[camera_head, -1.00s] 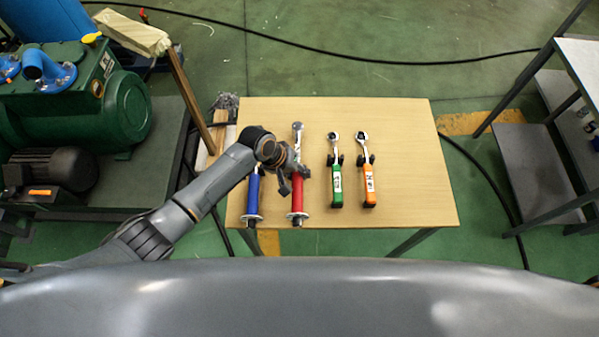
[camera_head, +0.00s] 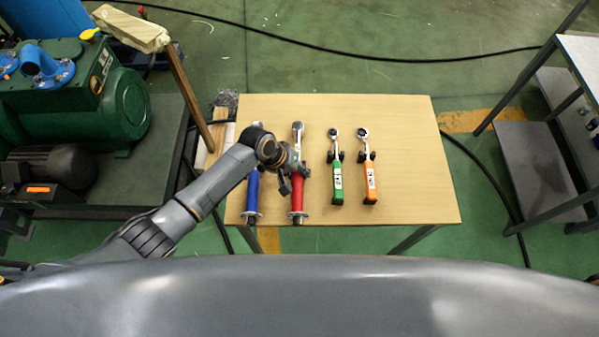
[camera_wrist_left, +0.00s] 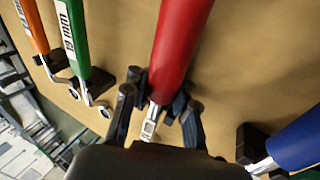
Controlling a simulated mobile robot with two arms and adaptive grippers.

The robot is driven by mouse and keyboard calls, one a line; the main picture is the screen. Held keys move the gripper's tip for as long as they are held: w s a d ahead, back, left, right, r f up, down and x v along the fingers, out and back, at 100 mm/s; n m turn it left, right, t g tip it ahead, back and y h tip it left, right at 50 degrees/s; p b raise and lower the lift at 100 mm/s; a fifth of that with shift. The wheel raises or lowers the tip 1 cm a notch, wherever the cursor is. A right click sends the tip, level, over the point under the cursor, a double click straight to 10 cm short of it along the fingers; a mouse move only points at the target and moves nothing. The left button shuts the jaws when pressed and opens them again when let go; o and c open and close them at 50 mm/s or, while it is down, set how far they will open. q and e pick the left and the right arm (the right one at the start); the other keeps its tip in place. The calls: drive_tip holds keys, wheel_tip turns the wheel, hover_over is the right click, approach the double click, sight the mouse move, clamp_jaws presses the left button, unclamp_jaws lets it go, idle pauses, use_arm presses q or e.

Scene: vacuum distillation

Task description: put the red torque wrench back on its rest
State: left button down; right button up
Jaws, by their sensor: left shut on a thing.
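The red torque wrench (camera_head: 297,192) is on the left half of the wooden table, its handle toward me and its metal head pointing away. In the left wrist view its red handle (camera_wrist_left: 180,45) runs up from between my fingers. My left gripper (camera_head: 296,172) is shut on the wrench near where the handle meets the metal shaft; the fingers (camera_wrist_left: 160,100) sit on both sides of it. I cannot tell whether the wrench touches its rest, as the gripper and arm cover that part. My right gripper is not in view.
A blue wrench (camera_head: 252,192) lies close on the left, partly under my arm. A green wrench (camera_head: 338,182) and an orange wrench (camera_head: 370,180) lie on black rests to the right. The table's right part (camera_head: 420,160) is bare. A green pump (camera_head: 110,105) stands left.

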use_arm(q)
drive_tip(key=c, duration=1)
unclamp_jaws()
drive_tip(key=shift+s+f, duration=0.15)
drive_tip(key=shift+f, duration=0.05)
drive_tip(key=w+v, duration=0.1)
drive_tip(key=v, duration=1.1)
drive_tip(key=s+a+r+m+t+y, duration=0.1)
drive_tip(key=s+a+r+y, duration=0.1)
drive_tip(key=s+a, duration=0.7)
drive_tip(key=s+a+r+t+y, duration=0.1)
drive_tip(key=s+a+y, duration=0.2)
drive_tip(key=s+a, duration=0.55)
drive_tip(key=s+d+f+b, duration=0.1)
drive_tip(key=s+f, duration=0.1)
drive_tip(key=f, duration=1.1)
drive_tip(key=s+d+f+b, duration=0.1)
drive_tip(key=s+f, duration=0.1)
drive_tip(key=f, duration=1.1)
drive_tip(key=s+a+f+g+b, duration=0.2)
drive_tip(key=s+a+f, duration=0.1)
drive_tip(key=s+f, duration=1.4)
wheel_tip(320, 180, down, 3)
drive_tip(key=shift+m, duration=0.3)
